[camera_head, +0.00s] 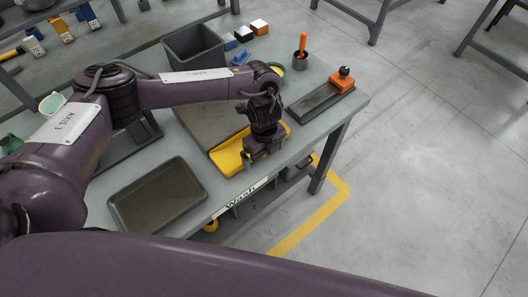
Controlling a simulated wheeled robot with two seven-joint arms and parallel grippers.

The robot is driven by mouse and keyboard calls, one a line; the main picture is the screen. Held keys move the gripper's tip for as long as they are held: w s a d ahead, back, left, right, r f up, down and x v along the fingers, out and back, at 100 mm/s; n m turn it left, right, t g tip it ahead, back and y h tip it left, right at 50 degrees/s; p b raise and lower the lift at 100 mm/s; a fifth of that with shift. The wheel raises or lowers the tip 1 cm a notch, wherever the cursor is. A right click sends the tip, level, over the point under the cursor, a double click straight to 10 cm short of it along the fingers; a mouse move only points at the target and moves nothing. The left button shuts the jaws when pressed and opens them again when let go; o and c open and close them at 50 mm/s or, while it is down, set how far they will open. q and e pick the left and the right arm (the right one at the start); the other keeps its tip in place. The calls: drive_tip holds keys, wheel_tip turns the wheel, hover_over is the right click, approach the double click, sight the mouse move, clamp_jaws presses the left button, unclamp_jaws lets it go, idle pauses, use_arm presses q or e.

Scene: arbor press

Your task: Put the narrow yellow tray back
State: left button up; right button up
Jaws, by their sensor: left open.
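The narrow yellow tray (228,159) lies near the front edge of the grey-green table, beside a flat dark plate. My left gripper (262,156) is open and points down over the right part of the tray. It hides some of that part. I cannot tell whether the fingers touch the tray. My right gripper is not in view.
A dark shallow tray (157,197) lies at the left front of the table (211,200). A grey bin (193,47), small coloured blocks (243,33), a cup with an orange handle (301,60) and a dark slab with an orange block (325,100) stand farther back.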

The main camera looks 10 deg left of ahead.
use_arm(q)
wheel_tip(320, 180, up, 5)
drive_tip(key=shift+w+f+b, duration=0.1)
drive_tip(key=shift+b, duration=0.8)
wheel_tip(320, 180, up, 7)
drive_tip(key=shift+r, duration=0.1)
drive_tip(key=shift+s, duration=0.2)
